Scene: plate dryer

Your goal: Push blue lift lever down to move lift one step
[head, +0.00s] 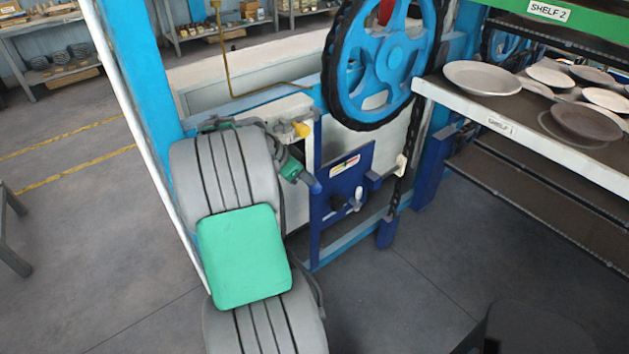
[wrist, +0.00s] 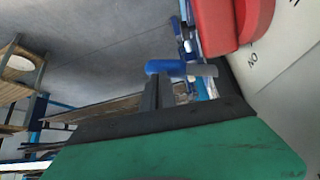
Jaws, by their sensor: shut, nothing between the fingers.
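The blue lift lever (head: 314,186) shows in the head view as a short blue grip left of the blue panel. In the wrist view its blue grip (wrist: 166,67) joins a grey rod at right. My gripper (head: 303,178), with a green body, is right beside the lever in the head view. In the wrist view my gripper's dark fingers (wrist: 158,84) are closed together, with nothing visible between them. Their tips meet the blue grip in the picture; I cannot tell whether they touch it. The lever's base is partly hidden.
A blue panel (head: 343,190) with a label stands right of the lever. A yellow knob (head: 302,130) is above, and a blue handwheel (head: 385,65) is higher. The plate shelf (head: 440,93) is at right. Red parts (wrist: 215,22) show near the lever in the wrist view.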

